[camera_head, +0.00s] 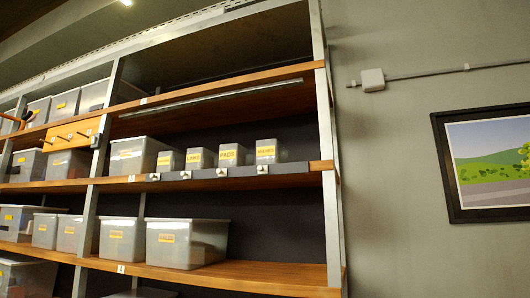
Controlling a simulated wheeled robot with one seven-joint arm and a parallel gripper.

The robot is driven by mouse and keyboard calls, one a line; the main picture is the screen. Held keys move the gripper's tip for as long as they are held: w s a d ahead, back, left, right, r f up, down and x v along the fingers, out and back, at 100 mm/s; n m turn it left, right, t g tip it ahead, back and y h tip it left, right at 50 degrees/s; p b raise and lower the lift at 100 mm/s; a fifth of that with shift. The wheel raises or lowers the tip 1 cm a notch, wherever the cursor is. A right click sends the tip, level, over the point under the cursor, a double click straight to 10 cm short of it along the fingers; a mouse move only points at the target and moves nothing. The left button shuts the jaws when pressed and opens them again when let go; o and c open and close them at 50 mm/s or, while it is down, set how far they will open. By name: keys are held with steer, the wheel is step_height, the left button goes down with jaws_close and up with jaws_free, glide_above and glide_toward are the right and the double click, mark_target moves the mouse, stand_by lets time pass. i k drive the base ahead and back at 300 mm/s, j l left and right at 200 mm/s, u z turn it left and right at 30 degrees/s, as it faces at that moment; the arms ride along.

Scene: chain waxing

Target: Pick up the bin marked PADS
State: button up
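The bin that appears to be marked PADS (232,155) is a small translucent grey bin with an orange label. It stands upright on the middle wooden shelf, in a row of small bins behind a dark front rail with pale knobs. A bin that seems to read LINKS (200,159) is just left of it. Another small bin (267,152), its label too small to read surely, is to its right. My gripper is not in view.
The dark rail (240,171) runs along the shelf front. Larger bins (187,243) stand on the shelf below. A metal upright (329,170) bounds the rack at right. A pegged wooden board (75,134) is at left. The upper shelf (225,81) looks empty.

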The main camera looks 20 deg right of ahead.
mark_target(233, 155)
steer(key=i+j+z, duration=0.2)
steer(key=i+j, duration=0.45)
steer(key=j, duration=0.15)
